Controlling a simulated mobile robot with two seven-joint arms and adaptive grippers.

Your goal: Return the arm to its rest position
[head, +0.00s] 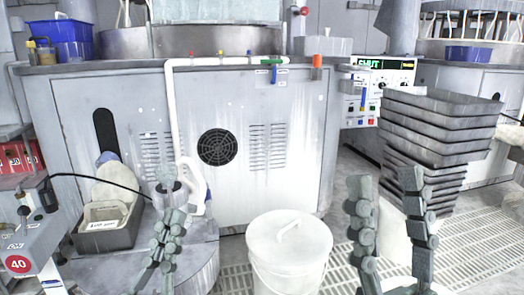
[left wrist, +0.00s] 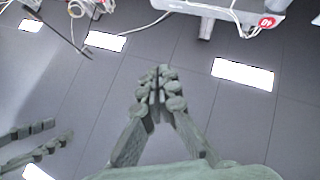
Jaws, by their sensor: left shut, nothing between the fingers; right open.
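My left gripper (head: 174,212) is low in the left-centre of the head view, in front of the machine cabinet. Its fingers are together and nothing shows between them. In the left wrist view the same gripper (left wrist: 158,72) has its fingertips meeting, with no object held. My right gripper (head: 388,180) stands at the lower right of the head view, fingers pointing up and spread apart, empty. Its fingers appear to show at the lower left of the left wrist view (left wrist: 38,145).
A white lidded bucket (head: 290,245) stands between my grippers. Stacked grey trays (head: 430,125) rise behind the right gripper. A grey bin (head: 107,232) and a white bottle (head: 196,188) are near the left gripper. A cart marked 40 (head: 25,245) is at far left. The polishing cabinet (head: 275,190) stands behind.

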